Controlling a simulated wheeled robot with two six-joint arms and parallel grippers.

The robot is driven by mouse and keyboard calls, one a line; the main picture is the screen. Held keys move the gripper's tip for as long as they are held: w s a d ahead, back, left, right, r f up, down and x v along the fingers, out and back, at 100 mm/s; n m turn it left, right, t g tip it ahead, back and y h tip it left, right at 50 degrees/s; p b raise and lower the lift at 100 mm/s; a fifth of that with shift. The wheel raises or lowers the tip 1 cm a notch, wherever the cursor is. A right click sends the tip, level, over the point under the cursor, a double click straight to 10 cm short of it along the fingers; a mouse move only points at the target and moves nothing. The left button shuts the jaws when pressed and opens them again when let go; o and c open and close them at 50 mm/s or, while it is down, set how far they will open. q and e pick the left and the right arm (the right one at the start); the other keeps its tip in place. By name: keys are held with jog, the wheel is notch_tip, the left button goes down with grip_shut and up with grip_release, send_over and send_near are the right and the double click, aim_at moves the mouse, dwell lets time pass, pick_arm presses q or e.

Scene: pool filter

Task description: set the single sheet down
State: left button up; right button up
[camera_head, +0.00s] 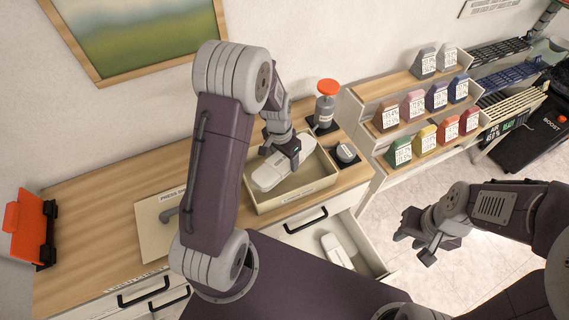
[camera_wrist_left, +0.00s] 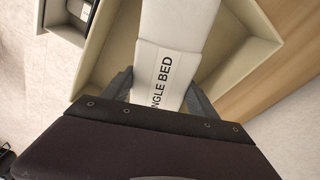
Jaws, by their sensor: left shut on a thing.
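The single sheet (camera_head: 270,176) is a long, pale folded bundle. In the left wrist view its band (camera_wrist_left: 160,75) reads "…NGLE BED". My left gripper (camera_head: 287,150) is shut on it, with a finger on each side of the bundle. The bundle lies within the outline of a shallow beige tray (camera_head: 296,196) on the wooden counter. I cannot tell whether it touches the tray floor. The tray's wall (camera_wrist_left: 98,45) shows beside it in the left wrist view. My right gripper (camera_head: 418,238) is open and empty, out over the floor at the right.
An open drawer (camera_head: 367,252) below the counter holds another pale bundle (camera_head: 336,250). An orange-topped bottle (camera_head: 326,105) and a small container (camera_head: 346,153) stand beside the tray. A board (camera_head: 150,238) and an orange item (camera_head: 25,230) are left. Stepped shelves (camera_head: 404,160) hold coloured labelled packs.

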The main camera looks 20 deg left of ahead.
pick_arm(q)
jog(key=f, duration=0.2)
jog(key=shift+s+d+f, duration=0.15)
jog(key=shift+s+f, duration=0.15)
jog(key=shift+s, duration=0.05)
jog(key=shift+f, duration=0.25)
jog(key=shift+w, duration=0.15)
jog(key=shift+f, duration=0.2)
jog(key=o, duration=1.8)
jog(key=shift+c, duration=0.2)
jog(key=shift+r, duration=0.1)
